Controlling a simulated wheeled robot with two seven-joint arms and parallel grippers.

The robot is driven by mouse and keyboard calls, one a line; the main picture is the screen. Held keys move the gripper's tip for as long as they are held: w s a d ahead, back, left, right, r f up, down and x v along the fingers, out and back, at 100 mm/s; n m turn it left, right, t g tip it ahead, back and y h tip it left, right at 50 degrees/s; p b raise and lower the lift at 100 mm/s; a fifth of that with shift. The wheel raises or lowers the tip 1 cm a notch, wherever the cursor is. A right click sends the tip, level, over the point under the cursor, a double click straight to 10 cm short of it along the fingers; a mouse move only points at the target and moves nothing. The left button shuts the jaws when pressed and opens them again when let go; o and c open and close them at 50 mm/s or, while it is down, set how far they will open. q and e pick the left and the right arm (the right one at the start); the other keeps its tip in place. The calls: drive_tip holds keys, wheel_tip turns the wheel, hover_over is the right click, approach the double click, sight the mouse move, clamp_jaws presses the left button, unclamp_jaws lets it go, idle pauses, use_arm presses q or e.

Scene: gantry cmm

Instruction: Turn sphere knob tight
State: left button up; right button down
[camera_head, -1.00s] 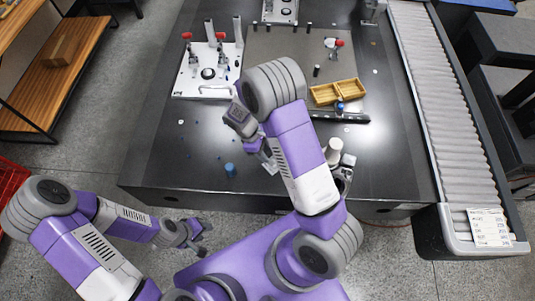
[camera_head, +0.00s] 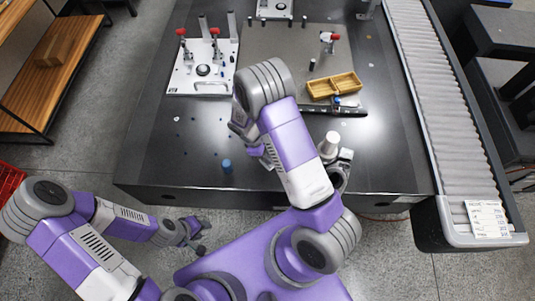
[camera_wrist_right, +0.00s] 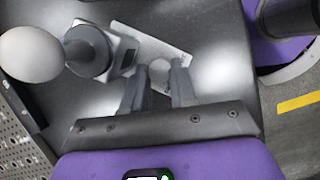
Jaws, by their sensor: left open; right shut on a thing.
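A pale sphere (camera_head: 330,142) stands on a short grey stem near the table's front edge. In the right wrist view the sphere (camera_wrist_right: 30,54) is at the left, with its dark round stem collar and light base (camera_wrist_right: 122,50) beside it. A small pale round knob (camera_wrist_right: 159,72) sits between the fingertips of my right gripper (camera_wrist_right: 156,86), which is shut on it. In the head view my right gripper is mostly hidden by my own right arm. My left gripper (camera_head: 194,232) is open and empty, in front of the table and away from the sphere.
A blue cylinder (camera_head: 227,167) stands on the dark table (camera_head: 160,165) left of my right arm. A yellow divided tray (camera_head: 333,86) lies behind the sphere. A white fixture plate (camera_head: 190,82) with red-tipped clamps is at back left. A roller conveyor (camera_head: 440,120) runs along the right.

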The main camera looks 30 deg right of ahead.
drive_tip(key=shift+w+m+y, duration=0.1)
drive_tip(key=shift+m+y, duration=0.2)
drive_tip(key=shift+m, duration=0.5)
drive_tip(key=c, duration=1.2)
unclamp_jaws()
drive_tip(key=shift+o, duration=0.2)
drive_tip(key=p+v, duration=0.1)
drive_tip(key=v, duration=0.6)
drive_tip(key=shift+r, duration=0.3)
drive_tip(key=shift+w, duration=0.15)
